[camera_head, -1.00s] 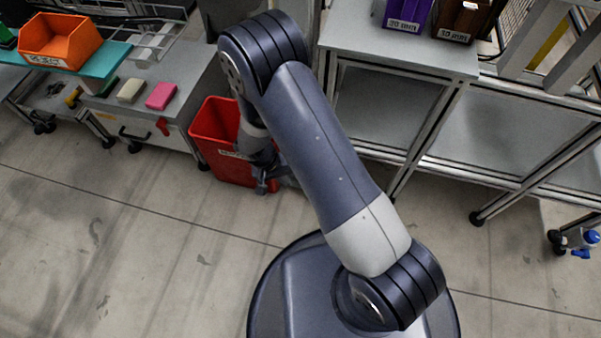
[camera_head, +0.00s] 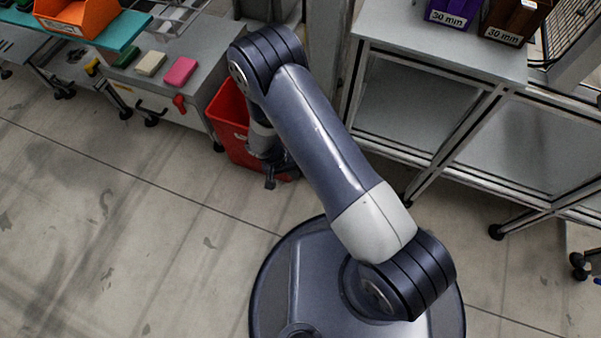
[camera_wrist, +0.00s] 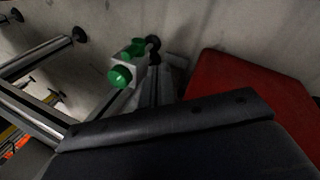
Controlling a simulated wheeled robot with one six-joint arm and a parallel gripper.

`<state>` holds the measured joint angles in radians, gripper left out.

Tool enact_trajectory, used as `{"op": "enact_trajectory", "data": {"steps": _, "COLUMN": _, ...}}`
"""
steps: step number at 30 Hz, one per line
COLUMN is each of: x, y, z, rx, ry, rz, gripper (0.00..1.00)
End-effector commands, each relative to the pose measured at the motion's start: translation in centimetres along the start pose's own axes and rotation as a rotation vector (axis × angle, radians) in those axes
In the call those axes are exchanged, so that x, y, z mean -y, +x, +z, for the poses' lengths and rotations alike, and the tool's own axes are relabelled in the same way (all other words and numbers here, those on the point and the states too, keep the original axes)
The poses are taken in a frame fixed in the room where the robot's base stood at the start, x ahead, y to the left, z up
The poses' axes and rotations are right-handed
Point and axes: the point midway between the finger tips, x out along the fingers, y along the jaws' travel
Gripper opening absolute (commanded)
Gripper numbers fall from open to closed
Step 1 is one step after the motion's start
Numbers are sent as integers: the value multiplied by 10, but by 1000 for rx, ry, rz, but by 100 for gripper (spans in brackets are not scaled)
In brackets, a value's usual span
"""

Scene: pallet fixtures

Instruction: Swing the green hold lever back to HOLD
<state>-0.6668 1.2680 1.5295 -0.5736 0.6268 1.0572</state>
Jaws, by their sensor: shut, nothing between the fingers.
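A green round knob (camera_wrist: 120,76) on a pale block, with another green part behind it, shows in the wrist view left of centre. It may be the hold lever; no HOLD marking is readable and its position cannot be told. No green lever is clear in the head view. My gripper (camera_head: 270,181) hangs low in front of the red bin (camera_head: 224,118), small and dark, shut and empty. In the wrist view a large dark part of my own arm fills the bottom, and my fingertips cannot be made out there. The green knob is clear of it.
The red bin also shows in the wrist view (camera_wrist: 245,80). A grey bench (camera_head: 205,62) with green, cream and pink blocks stands at left, a red handle (camera_head: 180,103) on its front. A metal frame table (camera_head: 430,45) stands at right. The floor at front left is clear.

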Motion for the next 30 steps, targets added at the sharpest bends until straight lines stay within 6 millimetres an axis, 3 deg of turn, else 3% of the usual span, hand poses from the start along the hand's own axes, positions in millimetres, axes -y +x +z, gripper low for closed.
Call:
{"op": "enact_trajectory", "data": {"steps": 6, "x": 1, "y": 52, "z": 1, "rx": 3, "ry": 1, "rz": 1, "gripper": 0}}
{"op": "enact_trajectory", "data": {"steps": 12, "x": -1, "y": 90, "z": 0, "rx": 3, "ry": 2, "rz": 1, "gripper": 0}}
{"op": "enact_trajectory", "data": {"steps": 19, "x": -31, "y": 96, "z": 0, "rx": 1, "ry": 5, "rz": 0, "gripper": 0}}
{"op": "enact_trajectory", "data": {"steps": 30, "x": -37, "y": 97, "z": 0, "rx": 0, "ry": 1, "rz": -1, "gripper": 0}}
